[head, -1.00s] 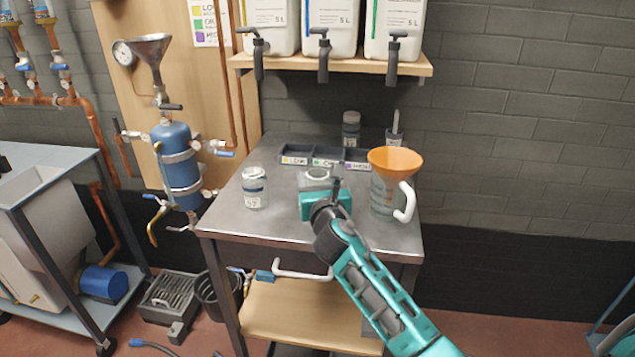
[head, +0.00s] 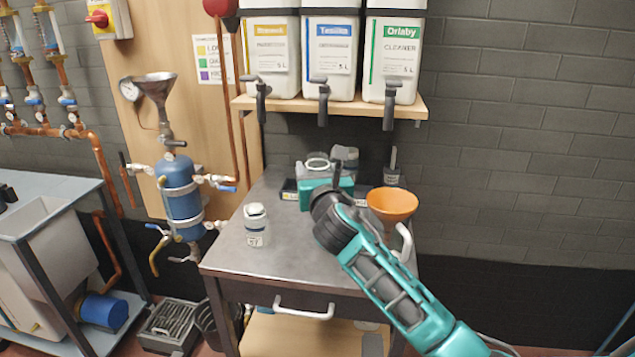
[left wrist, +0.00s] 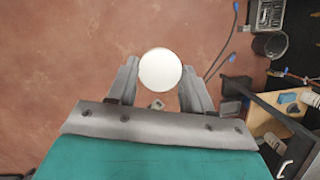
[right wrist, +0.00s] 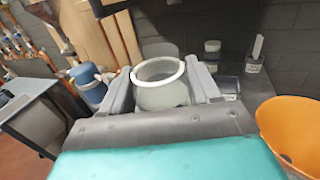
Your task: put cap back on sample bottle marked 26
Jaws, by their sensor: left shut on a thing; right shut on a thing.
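My right gripper (head: 320,178) is shut on an uncapped, clear sample bottle (head: 318,163), held upright above the steel table (head: 290,254). The right wrist view shows its open mouth and pale rim (right wrist: 158,69) between the fingers; its number is hidden. My left gripper (left wrist: 160,75) is outside the head view. The left wrist view shows it shut on a round white cap (left wrist: 160,69), above the red-brown floor and apart from the bottle. Another bottle (head: 255,225), with a white top and a label too small to read surely, stands at the table's left.
An orange funnel (head: 392,203) on a jug stands at the table's right. A dark tray (head: 289,190) is partly hidden behind my right gripper. Canisters with taps stand on a shelf (head: 410,105) above. The table's front middle is clear.

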